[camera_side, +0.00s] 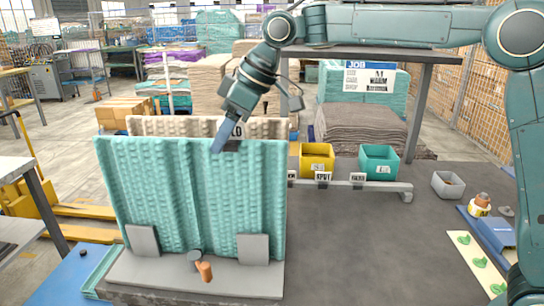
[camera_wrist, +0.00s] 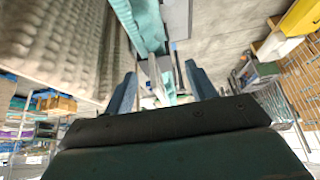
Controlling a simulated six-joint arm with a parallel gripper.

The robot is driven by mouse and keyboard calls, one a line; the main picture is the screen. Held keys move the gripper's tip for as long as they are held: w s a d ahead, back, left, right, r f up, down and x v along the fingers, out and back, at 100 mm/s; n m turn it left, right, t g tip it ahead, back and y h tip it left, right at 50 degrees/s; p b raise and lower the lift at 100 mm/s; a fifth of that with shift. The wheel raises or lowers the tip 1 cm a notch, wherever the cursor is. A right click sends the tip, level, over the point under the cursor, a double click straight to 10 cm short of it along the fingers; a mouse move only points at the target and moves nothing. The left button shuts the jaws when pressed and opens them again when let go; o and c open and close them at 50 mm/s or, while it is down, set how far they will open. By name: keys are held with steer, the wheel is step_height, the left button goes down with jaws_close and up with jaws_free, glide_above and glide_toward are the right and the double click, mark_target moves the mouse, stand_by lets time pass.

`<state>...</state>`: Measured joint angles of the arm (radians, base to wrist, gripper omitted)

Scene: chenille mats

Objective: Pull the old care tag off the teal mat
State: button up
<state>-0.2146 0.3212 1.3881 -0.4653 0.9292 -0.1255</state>
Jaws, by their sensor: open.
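The teal mat (camera_side: 150,190) stands upright on a grey stand, its ribbed face toward the side camera. A small tag (camera_side: 238,130) with dark lettering shows at its top edge, partly hidden by my gripper; a dark piece lies just below it. My gripper (camera_side: 220,142) comes down from the upper right at the mat's top edge, right beside the tag. In the wrist view my gripper (camera_wrist: 160,82) has its two blue fingers apart, with a teal strip (camera_wrist: 145,25) showing ahead between them. I cannot tell whether the fingers touch the tag or mat.
A beige mat (camera_side: 165,125) stands close behind the teal one. Grey plates (camera_side: 253,248) brace the mat's lower front, near an orange-tipped knob (camera_side: 205,271). Yellow (camera_side: 317,160) and teal (camera_side: 379,162) bins stand behind a low labelled rail. The grey table to the right is mostly clear.

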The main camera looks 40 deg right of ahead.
steer(key=c, duration=1)
steer(key=shift+r, duration=2)
stand_by(1.5)
